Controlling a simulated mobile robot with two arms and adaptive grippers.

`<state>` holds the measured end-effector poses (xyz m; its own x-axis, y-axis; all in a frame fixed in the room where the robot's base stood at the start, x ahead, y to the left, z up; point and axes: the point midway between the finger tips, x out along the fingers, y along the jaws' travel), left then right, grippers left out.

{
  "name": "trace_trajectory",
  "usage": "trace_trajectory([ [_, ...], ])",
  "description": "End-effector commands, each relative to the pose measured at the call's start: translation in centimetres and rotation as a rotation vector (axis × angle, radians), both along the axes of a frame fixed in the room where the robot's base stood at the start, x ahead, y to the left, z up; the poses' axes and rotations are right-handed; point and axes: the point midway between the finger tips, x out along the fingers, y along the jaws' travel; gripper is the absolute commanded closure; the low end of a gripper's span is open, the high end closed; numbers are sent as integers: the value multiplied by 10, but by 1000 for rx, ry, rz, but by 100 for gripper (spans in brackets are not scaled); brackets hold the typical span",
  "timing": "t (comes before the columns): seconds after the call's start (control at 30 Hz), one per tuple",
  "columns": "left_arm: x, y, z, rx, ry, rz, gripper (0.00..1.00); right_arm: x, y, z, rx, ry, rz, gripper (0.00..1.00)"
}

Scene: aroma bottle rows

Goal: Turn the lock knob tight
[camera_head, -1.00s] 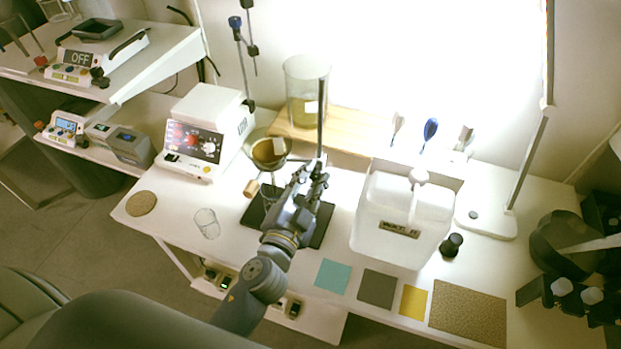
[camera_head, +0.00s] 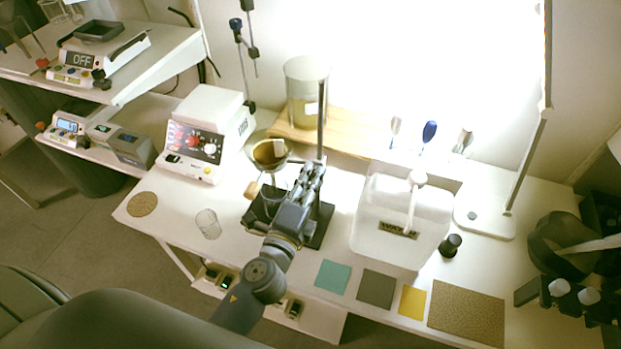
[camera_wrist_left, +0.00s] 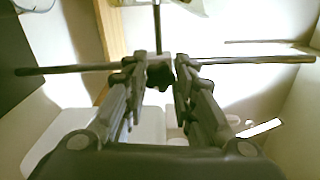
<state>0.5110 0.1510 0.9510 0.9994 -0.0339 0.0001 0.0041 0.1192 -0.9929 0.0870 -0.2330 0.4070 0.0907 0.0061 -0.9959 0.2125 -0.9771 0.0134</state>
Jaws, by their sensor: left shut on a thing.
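In the head view my left gripper (camera_head: 315,170) reaches up to the upright metal pole (camera_head: 321,110) of a lab stand with a black base (camera_head: 318,238). In the left wrist view the dark lock knob (camera_wrist_left: 160,77) sits between the fingertips of my left gripper (camera_wrist_left: 157,70), which are shut on it. The knob is at a crossing of a thin vertical rod (camera_wrist_left: 157,28) and a long horizontal rod (camera_wrist_left: 235,61). In the head view the gripper hides the knob. How tight it is cannot be seen. My right gripper is not in view.
A round vessel with amber contents (camera_head: 269,152) is close left of the pole. A white machine (camera_head: 200,135) and a clear glass (camera_head: 208,224) stand further left. A white canister (camera_head: 402,215) is to the right. Coloured mats (camera_head: 376,289) lie along the front edge.

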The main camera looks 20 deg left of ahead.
Motion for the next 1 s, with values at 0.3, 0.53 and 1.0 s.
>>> trace_trajectory([
  [0.3,0,0,2,302,-13,-1,99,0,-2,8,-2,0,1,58],
  [0.53,1,-1,3,519,-20,-2,99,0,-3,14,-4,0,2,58],
  [1.0,0,0,3,932,-34,0,99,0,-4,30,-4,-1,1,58],
])
